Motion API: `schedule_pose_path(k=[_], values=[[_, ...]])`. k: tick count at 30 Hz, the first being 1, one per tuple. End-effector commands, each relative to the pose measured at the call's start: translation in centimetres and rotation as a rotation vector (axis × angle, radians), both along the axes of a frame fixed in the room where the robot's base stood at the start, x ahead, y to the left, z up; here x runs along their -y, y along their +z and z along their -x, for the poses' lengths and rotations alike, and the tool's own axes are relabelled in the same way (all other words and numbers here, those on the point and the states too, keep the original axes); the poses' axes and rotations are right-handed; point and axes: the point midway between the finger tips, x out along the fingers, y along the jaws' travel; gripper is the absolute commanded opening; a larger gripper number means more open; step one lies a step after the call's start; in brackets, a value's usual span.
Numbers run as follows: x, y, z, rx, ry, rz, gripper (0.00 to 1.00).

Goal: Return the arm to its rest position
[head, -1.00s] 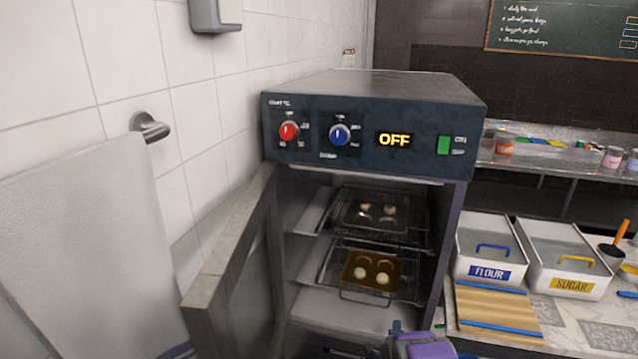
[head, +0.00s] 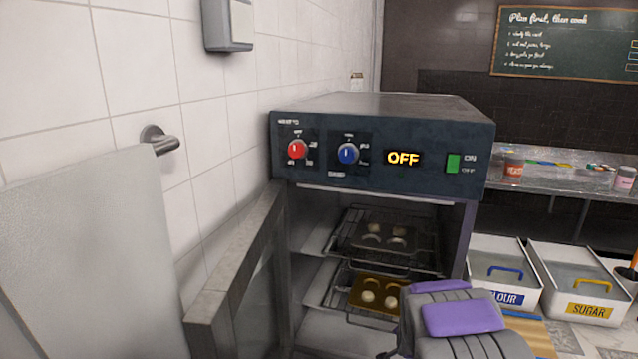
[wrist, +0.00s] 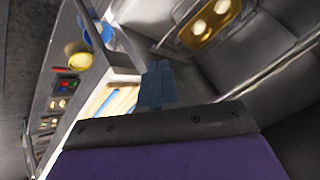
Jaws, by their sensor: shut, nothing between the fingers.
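My gripper (wrist: 157,88) shows in the wrist view as blue-grey fingers, closed together and empty. In the head view my grey and purple arm rises at the bottom, in front of the right side of the oven (head: 378,125); the fingertips cannot be made out there. The oven door (head: 235,255) stands open to the left. Inside, a dark tray (head: 386,238) with small pale pieces sits on the upper rack, and a golden tray (head: 378,293) with pale pieces on the lower. The golden tray also shows in the wrist view (wrist: 205,28), apart from the fingers.
The oven display (head: 403,158) reads OFF. Flour (head: 500,265) and sugar (head: 582,280) bins stand on the counter to the right; my arm partly hides the flour label. A tiled wall (head: 60,90) and a pale panel (head: 85,255) are at the left.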

Motion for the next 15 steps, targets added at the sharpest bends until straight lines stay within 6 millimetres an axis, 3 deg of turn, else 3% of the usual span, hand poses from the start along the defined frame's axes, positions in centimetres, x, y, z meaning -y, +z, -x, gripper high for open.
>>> schedule_pose_path(k=[3, 11, 15], values=[[-1.2, 2.4, 3.3, -0.090, 0.065, 0.026, 0.00], [-4.0, 6.1, 12.0, -0.301, 0.230, 0.063, 0.00], [-5.5, 7.8, 17.4, -0.411, 0.334, 0.075, 0.00]])
